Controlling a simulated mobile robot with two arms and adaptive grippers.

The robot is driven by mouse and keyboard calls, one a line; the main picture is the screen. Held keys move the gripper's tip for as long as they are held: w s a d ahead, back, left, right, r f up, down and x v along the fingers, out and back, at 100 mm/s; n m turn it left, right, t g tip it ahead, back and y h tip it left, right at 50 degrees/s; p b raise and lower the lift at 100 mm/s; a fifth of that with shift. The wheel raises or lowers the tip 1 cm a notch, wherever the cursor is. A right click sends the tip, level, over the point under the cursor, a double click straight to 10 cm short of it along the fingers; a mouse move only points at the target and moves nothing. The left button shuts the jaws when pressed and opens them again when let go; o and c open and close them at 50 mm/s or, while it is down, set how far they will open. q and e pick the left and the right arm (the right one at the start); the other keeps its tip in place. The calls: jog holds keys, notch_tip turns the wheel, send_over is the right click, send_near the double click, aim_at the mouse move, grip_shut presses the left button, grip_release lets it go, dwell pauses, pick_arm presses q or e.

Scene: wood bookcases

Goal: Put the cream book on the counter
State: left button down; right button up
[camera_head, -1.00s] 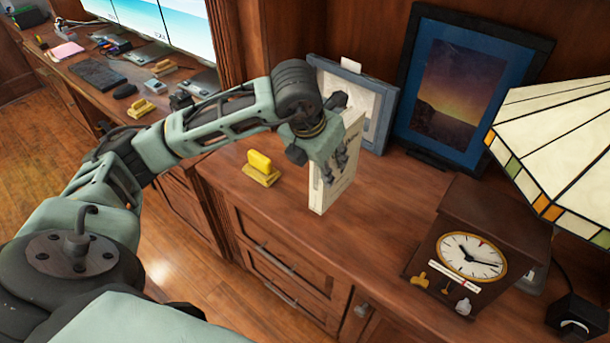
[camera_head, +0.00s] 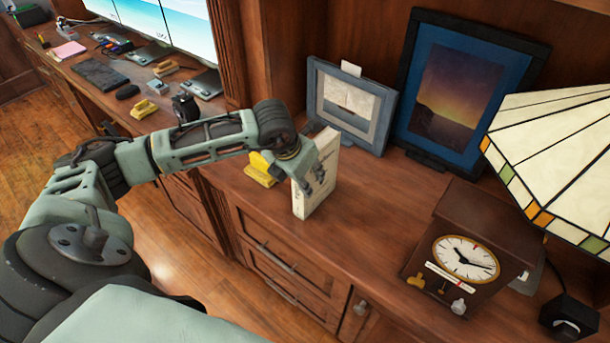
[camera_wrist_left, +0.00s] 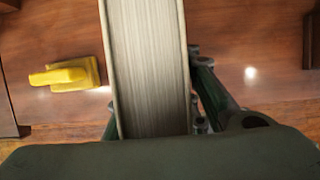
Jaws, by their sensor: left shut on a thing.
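The cream book (camera_head: 324,178) stands upright at the front part of the wooden counter (camera_head: 375,215). My left gripper (camera_head: 312,178) is shut on the book from its near left side. In the left wrist view the book (camera_wrist_left: 148,70) fills the middle, its page edges facing the camera, with gripper fingers on its sides. I cannot tell for sure whether the book's bottom edge touches the counter or is just above it. My right gripper is not in view.
A yellow stapler-like object (camera_head: 261,168) lies just left of the book. Behind stand a grey picture frame (camera_head: 348,105) and a blue frame (camera_head: 468,90). A clock (camera_head: 465,255) and a stained-glass lamp (camera_head: 560,160) stand to the right. Counter between book and clock is clear.

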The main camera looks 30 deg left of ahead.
pick_arm(q)
jog(key=shift+w+r, duration=0.1)
jog(key=shift+r, duration=0.05)
jog(key=c, duration=1.8)
grip_release()
jog(key=shift+f, duration=0.2)
jog(key=o, duration=0.5)
jog(key=shift+r, duration=0.1)
jog(key=shift+c, duration=0.2)
jog(key=b+v, duration=0.1)
jog(key=v, duration=1.1)
jog(key=shift+s+b, duration=0.2)
jog(key=shift+b, duration=0.2)
